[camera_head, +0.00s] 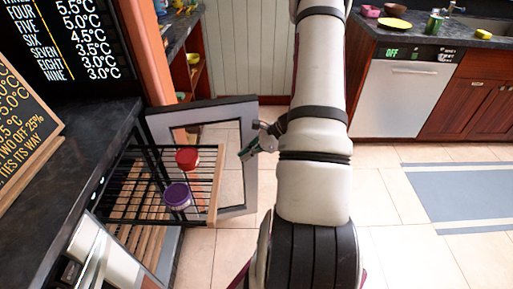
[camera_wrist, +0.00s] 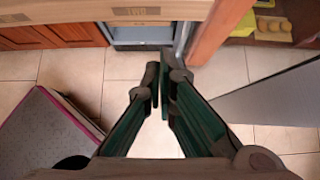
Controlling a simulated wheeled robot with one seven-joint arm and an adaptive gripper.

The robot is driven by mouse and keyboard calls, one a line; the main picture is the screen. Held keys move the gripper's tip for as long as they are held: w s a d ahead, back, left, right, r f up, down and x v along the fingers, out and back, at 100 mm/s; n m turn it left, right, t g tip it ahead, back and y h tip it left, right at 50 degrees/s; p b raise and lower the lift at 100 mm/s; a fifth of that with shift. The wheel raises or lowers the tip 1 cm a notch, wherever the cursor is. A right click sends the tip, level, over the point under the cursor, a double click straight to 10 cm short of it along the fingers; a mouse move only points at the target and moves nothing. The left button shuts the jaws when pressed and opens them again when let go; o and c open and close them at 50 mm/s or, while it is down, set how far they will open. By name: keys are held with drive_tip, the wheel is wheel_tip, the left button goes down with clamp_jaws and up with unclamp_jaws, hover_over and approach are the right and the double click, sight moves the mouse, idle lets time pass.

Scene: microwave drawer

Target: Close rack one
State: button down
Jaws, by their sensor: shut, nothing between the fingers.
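A black wire rack (camera_head: 130,205) is pulled out of the cabinet at left, with a wooden front bar (camera_head: 216,185). A red-lidded jar (camera_head: 187,160) and a purple-lidded jar (camera_head: 177,196) stand on it. Slatted wood (camera_head: 150,240) shows beneath; I cannot tell whether it is another rack. My gripper (camera_head: 247,150) is just right of the front bar, apparently apart from it. No label reading "one" is readable.
A grey-framed glass door (camera_head: 246,185) stands open behind the rack, close to my gripper. A dark counter (camera_head: 75,150) with menu boards is at left. A dishwasher (camera_head: 400,98) is at the back right. Tiled floor (camera_head: 385,195) is clear at right, beside a blue-grey mat (camera_head: 470,190).

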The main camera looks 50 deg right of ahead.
sight(148, 158)
drive_tip(key=shift+w+a, duration=0.65)
drive_tip(key=shift+w, duration=0.2)
drive_tip(key=shift+w+a, duration=0.6)
drive_tip(key=shift+w, duration=0.25)
drive_tip(key=shift+a, duration=0.1)
drive_tip(key=w+a+b, duration=0.2)
drive_tip(key=w+a, duration=0.4)
drive_tip(key=w, duration=0.1)
drive_tip(key=w+a+b, duration=0.3)
drive_tip(key=w+a, duration=0.3)
drive_tip(key=w, duration=0.2)
drive_tip(key=w+a+b, duration=0.2)
drive_tip(key=w+a, duration=0.3)
drive_tip(key=w, duration=0.3)
drive_tip(key=shift+a, duration=0.4)
drive_tip(key=shift+s+d+f, duration=0.1)
